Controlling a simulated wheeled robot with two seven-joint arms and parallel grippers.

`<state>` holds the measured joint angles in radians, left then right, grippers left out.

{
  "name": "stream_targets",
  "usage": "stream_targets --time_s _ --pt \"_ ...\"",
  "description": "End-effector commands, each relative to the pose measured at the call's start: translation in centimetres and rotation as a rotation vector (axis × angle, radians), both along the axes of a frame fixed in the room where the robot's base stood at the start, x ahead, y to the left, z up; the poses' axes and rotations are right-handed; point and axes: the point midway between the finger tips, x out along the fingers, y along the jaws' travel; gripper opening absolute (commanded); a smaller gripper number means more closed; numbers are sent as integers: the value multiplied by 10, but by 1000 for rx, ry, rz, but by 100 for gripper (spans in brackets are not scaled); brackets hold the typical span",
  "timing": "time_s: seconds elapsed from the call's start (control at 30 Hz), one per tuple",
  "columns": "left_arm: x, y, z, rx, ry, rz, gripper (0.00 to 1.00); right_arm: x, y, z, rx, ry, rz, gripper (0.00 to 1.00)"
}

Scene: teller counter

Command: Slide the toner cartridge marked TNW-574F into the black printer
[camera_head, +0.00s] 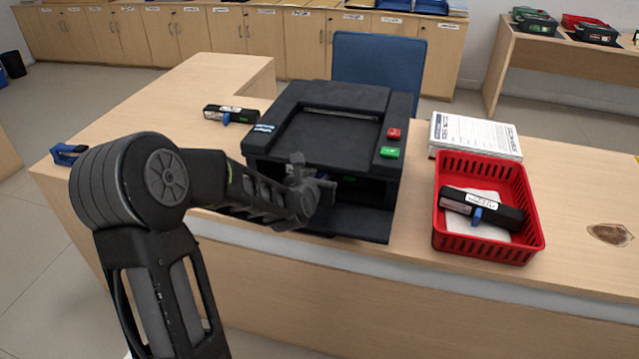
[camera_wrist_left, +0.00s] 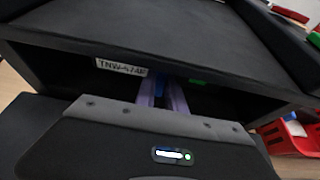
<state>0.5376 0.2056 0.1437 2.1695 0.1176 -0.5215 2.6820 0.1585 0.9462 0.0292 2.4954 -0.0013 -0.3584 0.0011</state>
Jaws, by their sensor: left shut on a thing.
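The black printer (camera_head: 325,135) stands on the counter with its front flap (camera_head: 345,220) folded down. The toner cartridge marked TNW-574F (camera_wrist_left: 120,66) is inside the printer's dark front opening, its white label and a green patch showing in the left wrist view. My left gripper (camera_head: 318,188) is at that opening. In the left wrist view its fingers (camera_wrist_left: 163,97) are shut on the blue tab of this cartridge. How deep the cartridge sits is hard to tell in the shadow. My right gripper is not in view.
A second cartridge (camera_head: 230,114) lies on the counter left of the printer. Another (camera_head: 482,208) lies in a red basket (camera_head: 440,232) at the right. A paper stack (camera_head: 475,137) stands behind the basket. A blue object (camera_head: 68,153) sits at the counter's left edge. A blue chair (camera_head: 378,68) stands behind.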

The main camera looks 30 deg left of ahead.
Motion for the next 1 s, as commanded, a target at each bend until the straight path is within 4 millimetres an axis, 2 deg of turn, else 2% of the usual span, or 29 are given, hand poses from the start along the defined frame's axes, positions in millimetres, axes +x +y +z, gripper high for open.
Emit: stream_targets --time_s 0.43,0.97,1.0 --pt "13 4 1 2 -4 -1 0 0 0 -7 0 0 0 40" --pt "13 4 2 2 -3 0 0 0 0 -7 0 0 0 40" --pt "13 4 2 2 -3 0 18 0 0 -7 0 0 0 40"
